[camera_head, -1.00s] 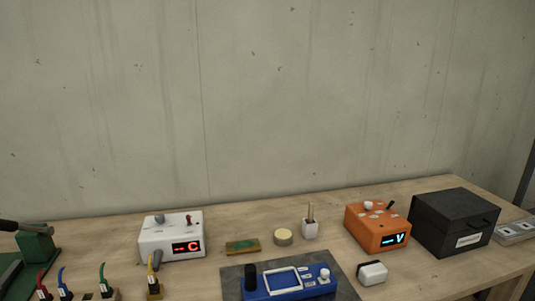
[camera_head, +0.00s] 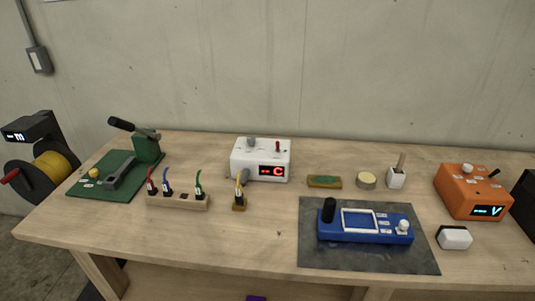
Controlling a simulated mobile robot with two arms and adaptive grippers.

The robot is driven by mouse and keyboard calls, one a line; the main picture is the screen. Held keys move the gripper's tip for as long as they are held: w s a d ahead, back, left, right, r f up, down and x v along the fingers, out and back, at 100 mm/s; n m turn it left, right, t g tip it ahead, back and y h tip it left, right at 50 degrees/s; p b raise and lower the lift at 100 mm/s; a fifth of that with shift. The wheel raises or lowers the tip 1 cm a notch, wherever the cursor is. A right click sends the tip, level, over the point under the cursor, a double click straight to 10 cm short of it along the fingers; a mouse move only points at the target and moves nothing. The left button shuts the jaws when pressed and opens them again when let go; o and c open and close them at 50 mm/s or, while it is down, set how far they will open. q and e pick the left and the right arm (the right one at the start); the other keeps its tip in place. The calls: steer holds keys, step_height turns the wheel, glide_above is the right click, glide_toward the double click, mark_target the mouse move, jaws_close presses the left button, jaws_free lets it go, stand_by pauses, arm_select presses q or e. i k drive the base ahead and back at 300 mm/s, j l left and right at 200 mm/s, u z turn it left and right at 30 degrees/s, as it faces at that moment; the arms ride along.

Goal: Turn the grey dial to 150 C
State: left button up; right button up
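The white box (camera_head: 246,167) stands at the back middle of the wooden table. On its top sit a grey dial (camera_head: 251,142) at the left and a small red switch (camera_head: 278,146) at the right. Its red display (camera_head: 272,171) shows dashes and a C, with no readable number. A dark grey part, perhaps a holder or tool, shows at the box's lower left, partly hidden by a yellow-handled item (camera_head: 239,195) in front. Neither of my grippers is in the head view.
A blue device (camera_head: 365,236) lies on a dark mat (camera_head: 318,262) at front right. An orange box (camera_head: 474,192) with a V display stands at the right. A rack (camera_head: 178,202) of coloured tools and a green press (camera_head: 147,147) are at the left. The front left tabletop is clear.

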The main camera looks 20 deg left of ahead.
mark_target(251, 139)
steer(key=i+j+u, duration=0.1)
steer(key=j+u, duration=0.2)
steer(key=u, duration=0.2)
steer(key=i+j+u, duration=0.2)
steer(key=u, duration=0.3)
steer(key=j, duration=0.1)
